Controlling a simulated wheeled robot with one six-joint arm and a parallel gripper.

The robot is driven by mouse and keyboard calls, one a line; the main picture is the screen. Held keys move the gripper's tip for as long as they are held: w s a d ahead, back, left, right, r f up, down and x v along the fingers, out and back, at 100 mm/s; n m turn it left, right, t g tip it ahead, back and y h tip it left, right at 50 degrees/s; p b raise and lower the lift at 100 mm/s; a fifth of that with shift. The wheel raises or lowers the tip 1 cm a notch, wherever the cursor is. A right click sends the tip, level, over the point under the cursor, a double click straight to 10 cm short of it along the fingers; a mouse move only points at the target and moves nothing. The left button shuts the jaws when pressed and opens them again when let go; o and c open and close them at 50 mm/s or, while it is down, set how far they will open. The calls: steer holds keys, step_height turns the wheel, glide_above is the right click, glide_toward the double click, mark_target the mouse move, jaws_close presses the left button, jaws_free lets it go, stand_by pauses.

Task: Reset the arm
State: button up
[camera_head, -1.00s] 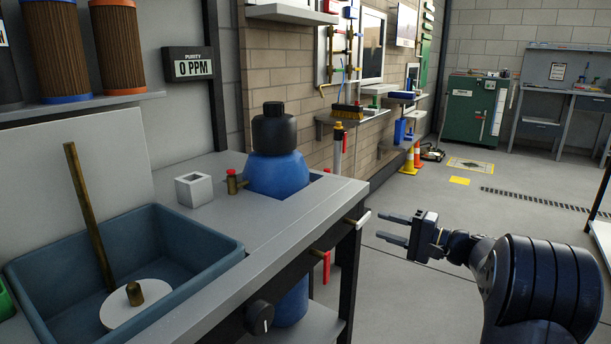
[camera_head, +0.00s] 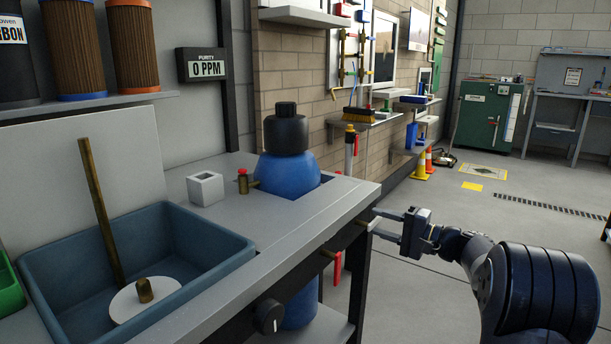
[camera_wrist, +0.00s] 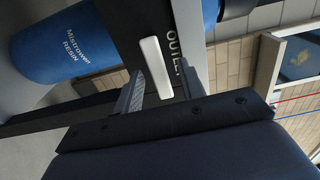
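My gripper (camera_head: 382,223) is at the right of the head view, beside the bench's front right corner. Its two fingers are apart and point left toward the bench. A white handle (camera_head: 374,222) at the bench corner shows at the fingertips. The fingers (camera_wrist: 160,88) look open, with space on both sides of the handle. I cannot tell whether either finger touches it.
A blue tank with a black cap (camera_head: 287,150) stands in the bench. A blue basin (camera_head: 60,240) holds a brown rod and a white disc. A "0 PPM" display (camera_head: 204,65) hangs above. The floor (camera_head: 470,230) right of the bench is clear near my arm.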

steer(key=p+v, duration=0.4)
steer(key=v, duration=0.7)
steer(key=b+x, duration=0.4)
steer(key=x, duration=0.7)
steer(key=shift+a+f, duration=0.1)
steer(key=shift+f, duration=0.05)
steer(key=shift+w+r+m+p, duration=0.1)
steer(key=shift+r+m+p, duration=0.2)
steer(key=shift+p, duration=0.45)
steer(key=shift+f+m+p, duration=0.3)
steer(key=shift+m+p, duration=0.8)
steer(key=shift+p, duration=0.05)
steer(key=shift+f+m+p, duration=0.3)
steer(key=shift+m+p, duration=0.1)
steer(key=shift+m, duration=0.2)
